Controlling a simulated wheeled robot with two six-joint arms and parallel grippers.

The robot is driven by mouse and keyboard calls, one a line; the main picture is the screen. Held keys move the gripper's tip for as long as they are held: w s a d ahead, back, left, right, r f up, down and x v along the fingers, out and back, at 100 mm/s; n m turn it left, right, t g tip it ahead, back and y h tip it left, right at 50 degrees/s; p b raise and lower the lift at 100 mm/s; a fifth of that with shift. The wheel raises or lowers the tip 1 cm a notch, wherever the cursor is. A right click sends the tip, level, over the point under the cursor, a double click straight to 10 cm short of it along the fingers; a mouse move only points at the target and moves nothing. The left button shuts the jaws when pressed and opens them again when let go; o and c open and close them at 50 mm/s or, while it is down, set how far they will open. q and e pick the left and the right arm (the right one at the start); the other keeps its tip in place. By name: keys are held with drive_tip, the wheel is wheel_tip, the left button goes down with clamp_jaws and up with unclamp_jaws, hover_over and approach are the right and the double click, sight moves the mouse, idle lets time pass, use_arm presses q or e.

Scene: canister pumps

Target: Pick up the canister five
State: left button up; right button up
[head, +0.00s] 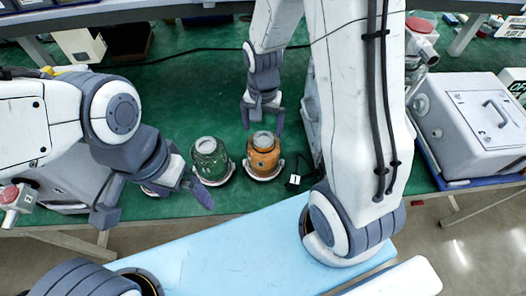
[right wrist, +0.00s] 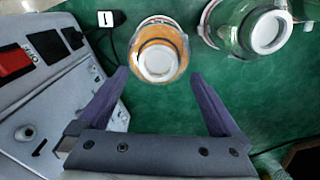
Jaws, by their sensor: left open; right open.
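An orange canister (head: 263,152) and a green canister (head: 210,160) stand upright side by side on the green table, each in a pale ring-shaped holder. I cannot read a number five on either. My right gripper (head: 262,118) is open and empty, behind the orange canister. In the right wrist view the orange canister (right wrist: 158,52) is ahead of the open fingers (right wrist: 160,76), roughly centred between them; the green canister (right wrist: 262,30) is at upper right.
A small black block with a label reading 1 (head: 293,181) sits right of the orange canister. A grey machine (right wrist: 50,90) with a red switch is close left in the right wrist view. Another grey box (head: 475,125) stands at right. Green table behind the canisters is mostly clear, crossed by a cable.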

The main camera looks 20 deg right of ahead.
sight(264, 137)
drive_tip(key=shift+w+d+f+p, duration=0.1)
drive_tip(key=shift+f+p, duration=0.2)
drive_tip(key=shift+f, duration=1)
drive_tip(key=shift+w+d+f+p, duration=0.1)
drive_tip(key=shift+f+p, duration=0.2)
drive_tip(key=shift+f, duration=0.95)
clamp_jaws()
